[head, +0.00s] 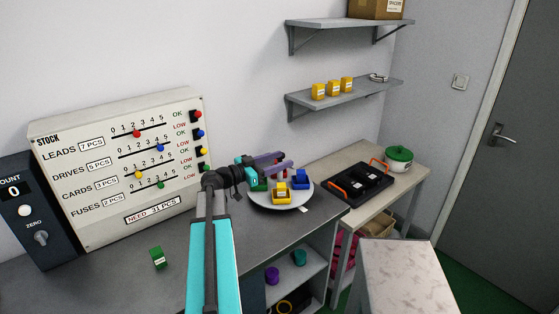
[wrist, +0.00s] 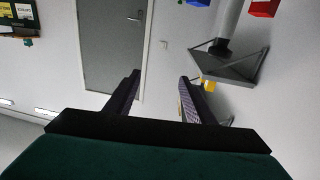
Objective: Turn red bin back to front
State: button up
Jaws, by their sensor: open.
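My gripper (head: 288,159) is open and empty above the round plate (head: 258,199) on the grey bench, its purple fingers apart and pointing right. Its fingers also show in the wrist view (wrist: 160,82) with nothing between them. A small red bin (head: 283,174) seems to be on the plate, mostly hidden behind my gripper and the other bins, so I cannot tell which way it faces. A yellow bin (head: 281,193), a blue bin (head: 300,179) and a partly covered green bin (head: 259,185) are around it. A red object (wrist: 264,7) shows at the wrist view's upper right edge.
A loose green bin (head: 157,257) stands on the bench at front left. The stock board (head: 120,165) leans at the back. Shelves (head: 345,98) hang above.

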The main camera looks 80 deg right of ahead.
jog(key=shift+s+a+r+b, duration=0.15)
jog(key=shift+a+b, duration=0.35)
jog(key=shift+a, duration=1.45)
jog(key=shift+s, duration=0.1)
